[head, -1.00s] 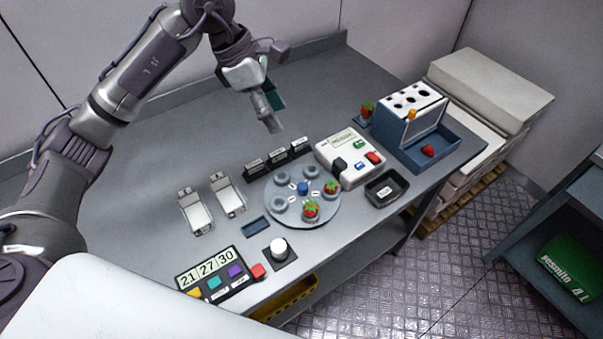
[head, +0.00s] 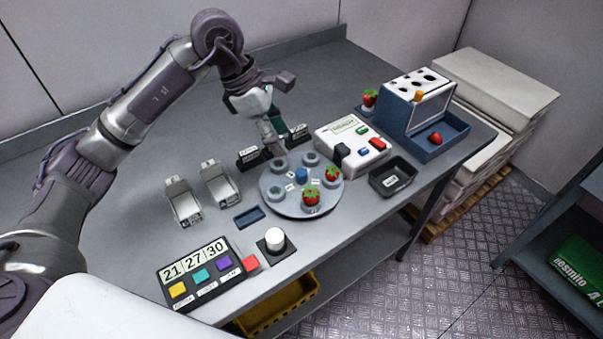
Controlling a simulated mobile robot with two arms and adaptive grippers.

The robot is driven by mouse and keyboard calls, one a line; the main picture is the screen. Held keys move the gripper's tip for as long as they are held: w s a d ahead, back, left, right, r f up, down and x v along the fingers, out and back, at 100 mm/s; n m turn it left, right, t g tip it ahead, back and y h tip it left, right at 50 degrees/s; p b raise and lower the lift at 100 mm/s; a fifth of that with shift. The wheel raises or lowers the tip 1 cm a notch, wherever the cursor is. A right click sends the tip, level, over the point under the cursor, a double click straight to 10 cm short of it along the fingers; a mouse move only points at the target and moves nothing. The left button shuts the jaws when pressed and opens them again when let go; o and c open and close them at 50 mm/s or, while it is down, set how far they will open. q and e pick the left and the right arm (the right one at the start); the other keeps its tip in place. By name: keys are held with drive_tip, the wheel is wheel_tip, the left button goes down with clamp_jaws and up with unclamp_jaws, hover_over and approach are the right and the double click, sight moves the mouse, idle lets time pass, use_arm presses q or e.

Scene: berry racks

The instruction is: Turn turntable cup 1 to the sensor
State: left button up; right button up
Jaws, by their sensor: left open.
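The round grey turntable (head: 292,208) lies on the metal table in the head view. It carries several ring-shaped cups and a blue centre knob (head: 301,175). One strawberry (head: 311,196) sits in the front cup and another strawberry (head: 333,174) in the right cup; the other cups look empty. I cannot read the cup labels. My left gripper (head: 277,143) is open and points down just behind the turntable's far edge, above or beside the small black label holders. Whether it touches anything is unclear. My right gripper is not in view.
A white device with coloured buttons (head: 349,133) and a black tray (head: 408,170) stand right of the turntable. A blue rack (head: 397,121) is farther right. Two metal holders (head: 181,207), a number panel (head: 172,272) and a white knob (head: 274,235) are left and front.

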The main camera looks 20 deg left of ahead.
sight(301, 172)
use_arm(q)
drive_tip(key=p+x, duration=0.1)
drive_tip(key=x, duration=1)
drive_tip(key=shift+d+f+p, duration=0.2)
drive_tip(key=shift+f+p, duration=0.05)
drive_tip(key=shift+p, duration=0.15)
clamp_jaws()
